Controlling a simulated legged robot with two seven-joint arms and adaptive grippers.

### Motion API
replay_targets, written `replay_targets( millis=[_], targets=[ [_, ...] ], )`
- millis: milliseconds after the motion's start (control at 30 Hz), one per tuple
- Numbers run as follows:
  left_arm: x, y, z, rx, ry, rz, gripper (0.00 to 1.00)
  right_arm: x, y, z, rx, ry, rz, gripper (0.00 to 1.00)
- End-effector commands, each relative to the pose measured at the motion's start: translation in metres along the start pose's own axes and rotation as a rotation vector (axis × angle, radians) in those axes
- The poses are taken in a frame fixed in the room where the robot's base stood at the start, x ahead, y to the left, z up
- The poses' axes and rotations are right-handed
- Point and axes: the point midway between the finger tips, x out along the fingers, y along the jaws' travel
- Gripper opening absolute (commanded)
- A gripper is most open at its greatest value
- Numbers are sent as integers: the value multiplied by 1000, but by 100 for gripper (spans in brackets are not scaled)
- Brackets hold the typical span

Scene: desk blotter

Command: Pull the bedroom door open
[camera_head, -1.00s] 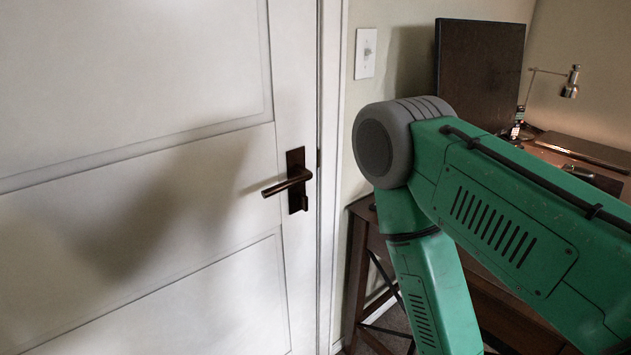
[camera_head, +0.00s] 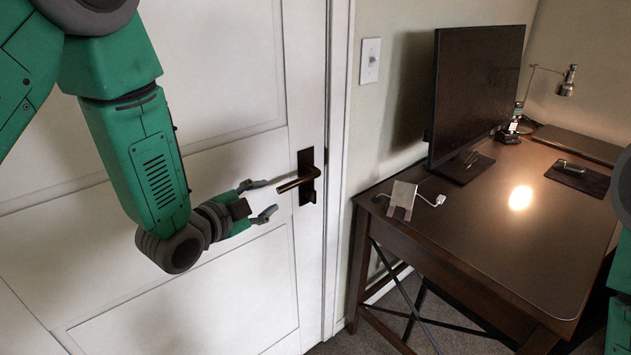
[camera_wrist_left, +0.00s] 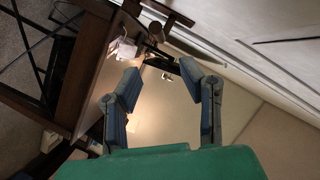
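The white bedroom door (camera_head: 235,88) fills the left of the head view and looks closed against its frame. Its dark lever handle (camera_head: 297,183) sits on a dark plate near the door's right edge, and the lever points left. My left gripper (camera_head: 268,197) is open and empty, just left of the lever's free end, with its fingers toward it. No contact shows. In the left wrist view the two fingers (camera_wrist_left: 160,68) stand apart with nothing between them that I can tell is gripped. My right gripper is out of view.
A brown desk (camera_head: 480,225) stands right of the door, with a monitor (camera_head: 475,90), a lamp (camera_head: 568,80) and a small white stand (camera_head: 402,197) on it. A light switch (camera_head: 370,62) is on the wall. Carpet shows below.

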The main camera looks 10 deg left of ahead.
Motion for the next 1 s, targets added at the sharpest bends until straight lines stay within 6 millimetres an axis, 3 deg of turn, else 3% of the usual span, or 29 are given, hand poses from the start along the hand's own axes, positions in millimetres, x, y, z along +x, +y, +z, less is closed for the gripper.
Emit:
replay_targets(
  millis=[500, 700, 1000],
  targets=[
    [101, 2, 0, -2, 0, 1, 35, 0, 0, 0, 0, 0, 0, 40],
    [121, 2, 0, -3, -1, 2, 35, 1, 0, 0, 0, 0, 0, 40],
    [126, 2, 0, -3, -2, 2, 35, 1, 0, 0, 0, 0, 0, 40]
  ],
)
